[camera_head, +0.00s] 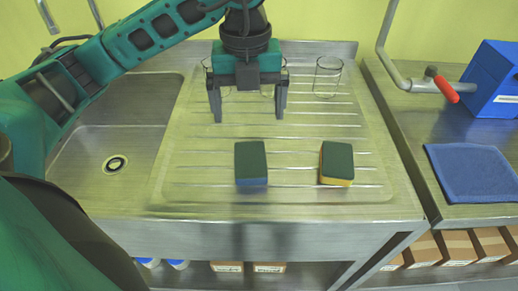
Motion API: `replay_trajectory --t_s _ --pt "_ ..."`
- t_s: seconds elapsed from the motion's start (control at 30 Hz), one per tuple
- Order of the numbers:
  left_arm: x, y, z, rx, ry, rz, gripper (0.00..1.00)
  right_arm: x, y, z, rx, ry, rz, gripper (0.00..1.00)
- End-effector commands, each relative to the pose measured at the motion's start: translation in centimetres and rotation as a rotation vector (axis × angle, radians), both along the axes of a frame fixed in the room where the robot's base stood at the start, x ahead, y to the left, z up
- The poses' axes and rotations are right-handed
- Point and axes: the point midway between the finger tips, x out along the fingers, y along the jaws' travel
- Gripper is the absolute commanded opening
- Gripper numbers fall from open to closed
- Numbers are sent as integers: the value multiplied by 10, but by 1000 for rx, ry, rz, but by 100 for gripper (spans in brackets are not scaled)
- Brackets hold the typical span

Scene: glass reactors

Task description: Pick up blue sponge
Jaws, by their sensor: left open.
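The blue sponge (251,163) lies flat on the ribbed steel drainboard, with a dark green top and a blue front edge. A second sponge (337,163) with a dark green top and yellow sides lies to its right. My left gripper (249,118) points down above the drainboard, behind the blue sponge in the picture. Its two fingers are spread apart with nothing between them. It looks clear of the blue sponge. My right gripper is not in view.
A clear glass beaker (327,77) stands at the back, and other glassware is partly hidden behind my left gripper. A sink basin (90,165) is at left. On the right counter are a blue cloth (472,172), a blue box (495,82) and a red-handled tap (440,85). The drainboard front is clear.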

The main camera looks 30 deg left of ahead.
Motion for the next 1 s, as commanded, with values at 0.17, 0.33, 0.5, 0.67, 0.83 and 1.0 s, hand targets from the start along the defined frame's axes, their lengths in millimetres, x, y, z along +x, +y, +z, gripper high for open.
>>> replay_trajectory --t_s 0.17,0.33,0.5,0.67,0.83,1.0 --pt "-1 2 -29 8 4 8 99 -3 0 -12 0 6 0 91" --pt "-1 1 -58 7 4 7 99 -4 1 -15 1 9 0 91" --pt "-1 1 -73 7 1 5 99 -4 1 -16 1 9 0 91" --pt "-2 0 -87 6 5 4 99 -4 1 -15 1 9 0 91" --pt "-3 -1 -114 6 4 5 99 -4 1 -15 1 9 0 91" --pt "-2 -2 -126 4 1 4 99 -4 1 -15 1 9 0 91"
